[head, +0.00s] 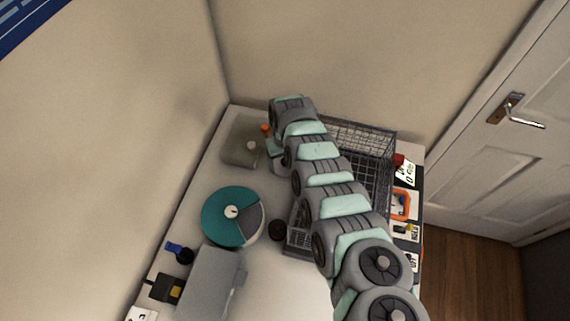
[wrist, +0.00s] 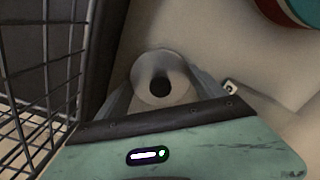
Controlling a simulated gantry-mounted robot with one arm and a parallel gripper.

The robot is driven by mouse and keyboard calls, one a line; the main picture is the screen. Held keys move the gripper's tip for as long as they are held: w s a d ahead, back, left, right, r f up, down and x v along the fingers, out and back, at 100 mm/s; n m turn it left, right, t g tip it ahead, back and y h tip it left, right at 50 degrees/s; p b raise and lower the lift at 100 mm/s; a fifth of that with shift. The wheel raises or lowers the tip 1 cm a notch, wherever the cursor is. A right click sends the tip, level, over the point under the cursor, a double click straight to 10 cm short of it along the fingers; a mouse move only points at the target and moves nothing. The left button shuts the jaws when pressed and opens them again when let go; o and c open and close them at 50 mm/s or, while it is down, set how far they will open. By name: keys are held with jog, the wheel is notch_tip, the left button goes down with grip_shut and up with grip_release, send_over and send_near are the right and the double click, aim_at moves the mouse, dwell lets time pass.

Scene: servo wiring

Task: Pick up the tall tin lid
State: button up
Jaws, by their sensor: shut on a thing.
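In the wrist view, my gripper (wrist: 163,90) has its two fingers on either side of a pale round piece with a dark centre, the tall tin lid as far as I can tell (wrist: 146,92). The gripper is shut on it. What lies under the piece is hidden. In the head view, my gripper (head: 280,164) is at the back of the table, left of the wire basket, and my arm hides most of it. I cannot make out the lid there.
A wire basket (head: 358,135) stands close to the right of my gripper; its mesh (wrist: 62,75) fills the wrist view's left side. A grey-brown box (head: 239,155) is to the left. A teal disc (head: 222,215) and a grey box (head: 208,284) lie nearer. Walls close off the back and left.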

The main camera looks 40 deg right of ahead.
jog(key=c, duration=0.5)
jog(key=shift+o, duration=0.2)
